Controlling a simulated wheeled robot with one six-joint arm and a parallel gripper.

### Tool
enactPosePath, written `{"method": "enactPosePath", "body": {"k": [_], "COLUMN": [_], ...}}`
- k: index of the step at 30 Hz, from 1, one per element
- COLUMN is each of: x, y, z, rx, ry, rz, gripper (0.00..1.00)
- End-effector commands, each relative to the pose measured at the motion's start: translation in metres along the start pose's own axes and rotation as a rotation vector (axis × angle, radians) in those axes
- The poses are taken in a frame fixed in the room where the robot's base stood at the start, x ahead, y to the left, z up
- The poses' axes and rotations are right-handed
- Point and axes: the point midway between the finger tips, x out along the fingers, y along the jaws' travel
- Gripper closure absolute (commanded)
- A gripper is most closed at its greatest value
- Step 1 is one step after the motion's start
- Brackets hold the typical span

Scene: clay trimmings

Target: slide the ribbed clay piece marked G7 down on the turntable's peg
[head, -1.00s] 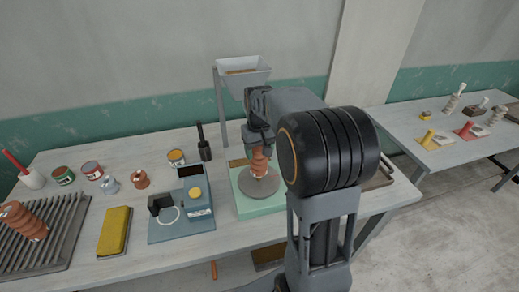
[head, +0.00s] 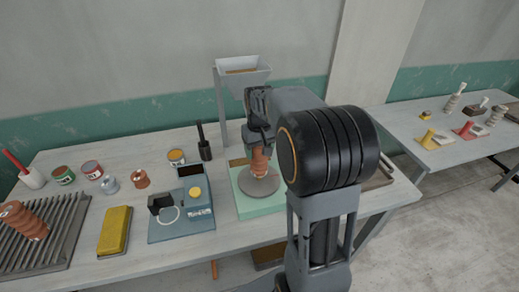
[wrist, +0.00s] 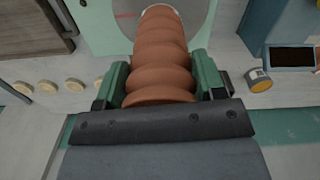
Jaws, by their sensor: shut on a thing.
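A reddish-brown ribbed clay piece (head: 259,161) is upright in my gripper (head: 258,146), over the grey round turntable (head: 262,189). My gripper is shut on it. In the wrist view the clay piece (wrist: 160,50) lies between the green jaws, its ribs running away from my gripper (wrist: 160,88). The turntable disc (wrist: 112,34) shows beyond it. The peg is hidden, and I cannot tell whether it is inside the piece or how far the piece is from the disc. No G7 mark is readable.
The turntable sits on a pale green base (head: 247,207). A blue-grey device (head: 175,230) with a yellow knob stands left of it, and a hopper on a post (head: 243,70) behind. A yellow block (head: 115,230) and a ribbed rack (head: 60,240) with another clay piece (head: 22,220) lie farther left.

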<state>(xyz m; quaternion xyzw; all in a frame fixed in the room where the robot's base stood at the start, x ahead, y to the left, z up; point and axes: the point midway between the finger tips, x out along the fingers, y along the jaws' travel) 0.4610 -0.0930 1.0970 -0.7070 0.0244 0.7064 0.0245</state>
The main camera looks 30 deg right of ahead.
Motion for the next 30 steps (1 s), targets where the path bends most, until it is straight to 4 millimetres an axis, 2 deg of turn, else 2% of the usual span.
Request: {"method": "enactPosePath", "body": {"k": [14,15,24,30], "x": [0.011,0.01,0.01,0.011], "y": [0.0,0.0,0.0,0.0], "z": [0.0,0.0,0.0,0.0], "rx": [0.0,0.0,0.0,0.0], "ry": [0.002,0.002,0.0,-0.003], "rz": [0.0,0.0,0.0,0.0], "gripper": [0.8,0.35,0.07,0.07]}}
